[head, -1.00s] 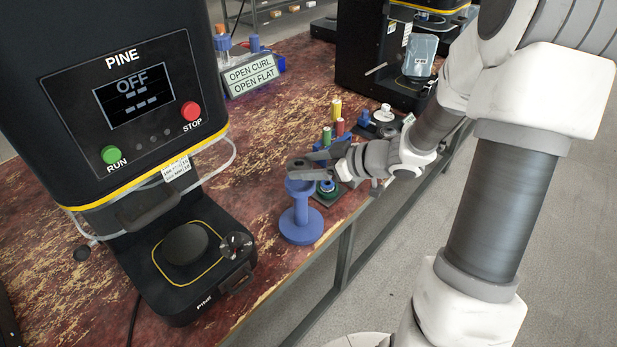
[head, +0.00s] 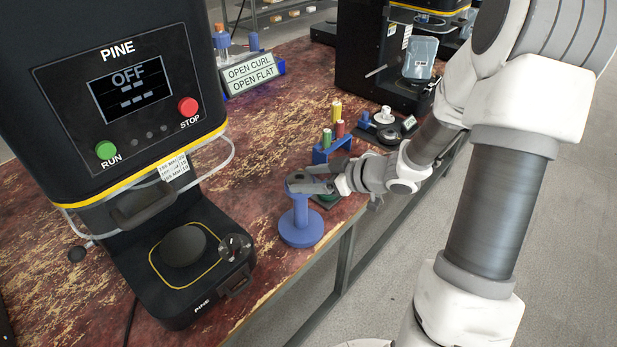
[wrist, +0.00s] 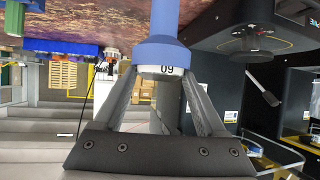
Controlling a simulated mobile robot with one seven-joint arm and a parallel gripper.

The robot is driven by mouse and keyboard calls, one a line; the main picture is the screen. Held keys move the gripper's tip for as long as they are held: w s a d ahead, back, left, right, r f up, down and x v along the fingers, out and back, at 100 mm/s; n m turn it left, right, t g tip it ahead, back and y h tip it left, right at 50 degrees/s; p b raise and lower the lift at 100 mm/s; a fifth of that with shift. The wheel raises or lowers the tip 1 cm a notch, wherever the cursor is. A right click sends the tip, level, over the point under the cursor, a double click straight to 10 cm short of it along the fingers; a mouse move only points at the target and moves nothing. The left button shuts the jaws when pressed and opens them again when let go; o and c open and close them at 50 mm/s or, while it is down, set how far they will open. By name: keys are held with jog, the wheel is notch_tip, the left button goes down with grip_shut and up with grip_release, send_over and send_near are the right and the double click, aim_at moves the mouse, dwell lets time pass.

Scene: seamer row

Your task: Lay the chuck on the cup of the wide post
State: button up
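The blue post (head: 300,228) stands upright on its round base near the front edge of the bench. In the wrist view its blue cup (wrist: 162,50) faces the gripper. The chuck (wrist: 165,71), a pale disc marked 09, is between my fingertips and lies against the cup; whether it bears fully on the cup is hard to tell. In the head view the fingers hide most of the chuck. My gripper (head: 302,179) comes in from the right at cup height, one finger on each side of the chuck, and seems shut on it.
The black PINE machine (head: 130,105) stands close on the left, its display reading OFF. Behind the post are a blue rack (head: 334,150) with coloured cylinders and a sign (head: 252,75). A second black machine (head: 375,50) stands farther back.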

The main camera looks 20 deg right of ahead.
jog(key=shift+o, duration=1.3)
jog(key=shift+f, duration=0.15)
jog(key=shift+r, duration=0.3)
jog(key=p+v, duration=0.3)
jog(key=v, duration=0.9)
jog(key=shift+r+p, duration=0.3)
jog(key=shift+r, duration=0.05)
